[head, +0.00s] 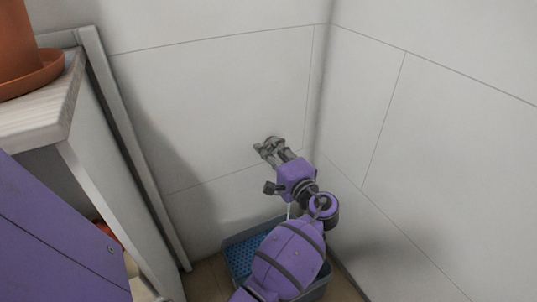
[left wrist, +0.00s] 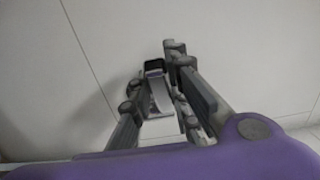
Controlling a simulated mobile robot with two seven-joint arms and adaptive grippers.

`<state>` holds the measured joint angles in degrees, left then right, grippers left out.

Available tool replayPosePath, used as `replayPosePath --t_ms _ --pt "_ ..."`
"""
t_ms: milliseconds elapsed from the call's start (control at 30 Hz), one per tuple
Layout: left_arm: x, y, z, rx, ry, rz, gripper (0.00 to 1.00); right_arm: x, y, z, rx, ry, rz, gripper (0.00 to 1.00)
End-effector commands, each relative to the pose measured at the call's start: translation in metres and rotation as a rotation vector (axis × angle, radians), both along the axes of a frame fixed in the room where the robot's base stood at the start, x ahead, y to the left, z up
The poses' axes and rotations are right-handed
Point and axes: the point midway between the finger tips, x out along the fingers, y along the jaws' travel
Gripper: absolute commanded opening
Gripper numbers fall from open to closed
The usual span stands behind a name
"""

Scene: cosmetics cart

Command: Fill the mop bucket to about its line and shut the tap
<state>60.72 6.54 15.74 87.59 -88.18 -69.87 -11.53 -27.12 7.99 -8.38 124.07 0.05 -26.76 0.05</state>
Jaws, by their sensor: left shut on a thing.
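My left gripper (head: 270,148) reaches up to the wall near the corner, and its jaws are shut on a grey metal piece that looks like the tap (left wrist: 160,96). In the left wrist view the tap has a dark end and sits between the two fingers (left wrist: 163,112). The grey-blue mop bucket (head: 228,264) stands on the floor below, with a blue perforated part inside. My arm covers much of it. A thin pale vertical streak, possibly water, shows above the bucket. The bucket's line and water level cannot be made out. My right gripper is not in view.
Tiled white walls meet in a corner close behind and to the right of the bucket. A wooden-topped cabinet (head: 42,122) with a terracotta pot and saucer (head: 34,80) stands at the left. A narrow strip of floor (head: 203,284) shows between cabinet and bucket.

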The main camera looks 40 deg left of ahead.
Motion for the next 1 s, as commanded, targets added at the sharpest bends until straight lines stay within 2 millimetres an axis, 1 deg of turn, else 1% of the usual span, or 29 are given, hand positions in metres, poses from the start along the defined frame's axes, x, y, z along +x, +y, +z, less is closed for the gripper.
replayPosePath --t_ms 267,300,433,467,667,767,867,967,1000 --pt "-0.001 0.0 -0.001 -0.001 0.007 0.008 0.0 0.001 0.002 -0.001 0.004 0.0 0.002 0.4" --pt "-0.001 0.0 -0.001 -0.001 0.007 0.008 0.18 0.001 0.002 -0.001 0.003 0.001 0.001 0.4" --pt "-0.001 0.0 -0.001 -0.001 0.004 0.007 0.35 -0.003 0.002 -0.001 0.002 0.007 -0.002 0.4" --pt "-0.001 0.0 -0.001 -0.001 0.004 0.007 0.36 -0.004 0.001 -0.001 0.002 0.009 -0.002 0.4" --pt "0.0 0.0 0.0 -0.001 0.003 0.006 0.36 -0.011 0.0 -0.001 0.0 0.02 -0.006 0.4" --pt "-0.001 -0.001 0.0 -0.001 0.003 0.005 0.36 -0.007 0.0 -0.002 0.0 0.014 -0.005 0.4" --pt "-0.003 -0.008 -0.001 -0.002 0.002 0.004 0.36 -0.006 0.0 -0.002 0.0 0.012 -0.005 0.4" --pt "-0.008 -0.023 -0.001 -0.003 0.002 0.003 0.36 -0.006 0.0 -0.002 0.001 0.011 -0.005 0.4" --pt "-0.01 -0.031 -0.001 -0.003 0.002 0.003 0.36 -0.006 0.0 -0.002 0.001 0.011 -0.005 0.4"
